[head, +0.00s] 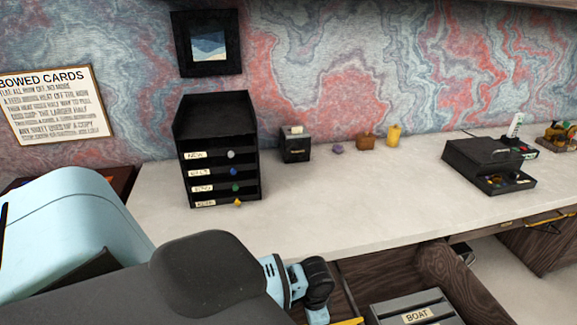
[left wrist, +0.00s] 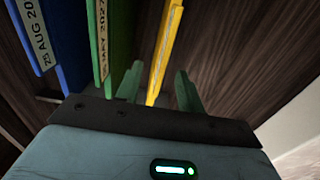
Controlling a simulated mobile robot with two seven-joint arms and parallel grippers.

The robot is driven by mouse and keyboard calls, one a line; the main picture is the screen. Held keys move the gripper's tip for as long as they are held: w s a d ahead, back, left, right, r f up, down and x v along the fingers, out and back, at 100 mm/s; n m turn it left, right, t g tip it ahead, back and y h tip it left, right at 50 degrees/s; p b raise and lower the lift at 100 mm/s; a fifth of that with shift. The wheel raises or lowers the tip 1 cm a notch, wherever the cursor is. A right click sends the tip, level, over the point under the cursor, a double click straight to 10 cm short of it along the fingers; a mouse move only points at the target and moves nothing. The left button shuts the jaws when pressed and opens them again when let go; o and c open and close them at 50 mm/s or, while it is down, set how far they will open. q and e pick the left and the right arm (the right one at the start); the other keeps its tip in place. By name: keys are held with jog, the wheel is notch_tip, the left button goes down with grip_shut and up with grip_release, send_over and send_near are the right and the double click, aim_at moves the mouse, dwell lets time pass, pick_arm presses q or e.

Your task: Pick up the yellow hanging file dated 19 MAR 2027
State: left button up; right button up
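A yellow hanging file (left wrist: 166,50) stands nearly edge-on in the left wrist view; the writing on its label strip cannot be read. A sliver of yellow (head: 348,321) shows at the bottom edge of the head view, by the drawer. My left gripper (left wrist: 158,88) is open, with its green fingers apart on either side of the yellow file's edge. A gap shows between the file and the right finger. A green file (left wrist: 97,45) with a label reading MAY 2027 and a blue file (left wrist: 40,30) labelled 25 AUG hang to its left. My right gripper is not in view.
The open wooden drawer (head: 445,275) holds a grey box (head: 415,310) labelled BOAT. Dark wood drawer wall (left wrist: 245,50) lies right of the yellow file. On the desk (head: 330,210) stand a black drawer unit (head: 218,130) and a black box (head: 480,155). The desk's middle is clear.

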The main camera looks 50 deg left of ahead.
pick_arm(q)
jog(key=shift+s+a, duration=0.2)
jog(key=shift+s, duration=0.15)
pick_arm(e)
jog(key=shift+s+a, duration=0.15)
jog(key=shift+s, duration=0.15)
pick_arm(q)
jog(key=shift+f, duration=1.35)
jog(key=f, duration=0.2)
jog(key=f+b, duration=0.1)
jog(key=f, duration=0.2)
jog(key=shift+s+a+f, duration=0.1)
jog(key=shift+s+a, duration=0.05)
jog(key=shift+a, duration=0.05)
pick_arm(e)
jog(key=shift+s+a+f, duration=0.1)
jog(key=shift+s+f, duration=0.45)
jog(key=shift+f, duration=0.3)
pick_arm(q)
grip_shut()
